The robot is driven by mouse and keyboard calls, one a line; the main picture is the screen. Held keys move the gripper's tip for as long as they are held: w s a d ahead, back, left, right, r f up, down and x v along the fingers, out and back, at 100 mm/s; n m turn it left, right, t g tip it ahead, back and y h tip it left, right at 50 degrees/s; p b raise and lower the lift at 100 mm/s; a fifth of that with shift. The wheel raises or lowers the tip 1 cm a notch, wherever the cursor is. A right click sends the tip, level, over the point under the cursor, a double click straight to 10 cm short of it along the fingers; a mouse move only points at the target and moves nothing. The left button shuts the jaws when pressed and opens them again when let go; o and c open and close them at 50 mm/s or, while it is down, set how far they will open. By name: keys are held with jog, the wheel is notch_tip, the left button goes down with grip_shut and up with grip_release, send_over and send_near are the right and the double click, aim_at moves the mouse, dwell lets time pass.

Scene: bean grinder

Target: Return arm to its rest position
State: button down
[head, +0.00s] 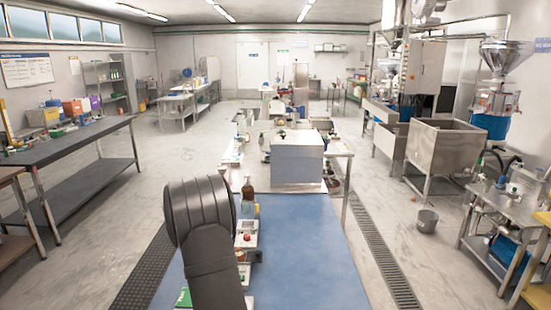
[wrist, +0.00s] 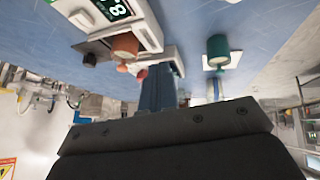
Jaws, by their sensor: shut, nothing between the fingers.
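My arm (head: 205,240) rises dark and thick from the front of the blue work table (head: 300,265) in the head view. My gripper is hidden there. In the wrist view my gripper (wrist: 158,78) shows as narrow blue-grey fingers, shut and empty, beyond a dark plate with screws. In that view the table is at the top, upside down. A white device with a green display (wrist: 108,10) and an orange-brown cylinder (wrist: 125,45) are close to the fingers in the picture. Whether they touch cannot be told.
A brown bottle (head: 248,188) and small white devices (head: 246,236) stand along the table just right of my arm. A metal box (head: 297,158) stands beyond the mat. A green-topped item (wrist: 218,50) shows in the wrist view. The table's right front is clear.

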jog(key=a+f+m, duration=0.1)
jog(key=a, duration=0.1)
jog(key=w+a+f+g, duration=0.1)
jog(key=a+f, duration=0.1)
jog(key=a, duration=0.1)
jog(key=w+a+f+m+y, duration=0.1)
jog(key=a+f, duration=0.1)
jog(key=shift+w+a+m+g, duration=0.15)
jog(key=shift+w+m+g, duration=0.1)
jog(key=shift+m+g, duration=0.05)
notch_tip(320, 180, up, 4)
jog(key=shift+f, duration=0.15)
jog(key=s+d+r, duration=0.1)
jog(key=d+r, duration=0.3)
jog(key=d, duration=0.5)
jog(key=s+d+r, duration=0.1)
jog(key=d+r, duration=0.3)
jog(key=d, duration=0.5)
jog(key=shift+s+d, duration=0.25)
jog(key=shift+s, duration=0.05)
